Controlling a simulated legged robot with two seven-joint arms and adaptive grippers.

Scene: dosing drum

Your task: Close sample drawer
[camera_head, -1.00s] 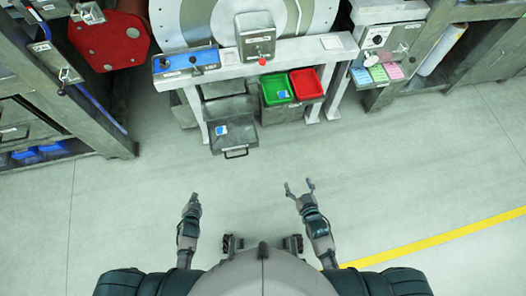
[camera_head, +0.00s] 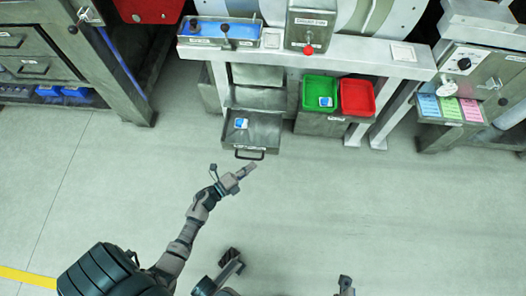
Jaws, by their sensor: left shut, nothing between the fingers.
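The sample drawer (camera_head: 262,128) is a grey metal tray under the white bench frame. It is pulled out toward me, with a dark handle (camera_head: 249,155) on its front. A small blue and white item (camera_head: 241,123) lies inside it. My left gripper (camera_head: 250,167) is shut and empty, just in front of the handle and slightly below it in the picture. I cannot tell whether the fingertips touch the handle.
A green bin (camera_head: 320,91) and a red bin (camera_head: 357,98) stand right of the drawer. Cabinets (camera_head: 40,62) stand at left. The floor (camera_head: 400,210) in front is clear.

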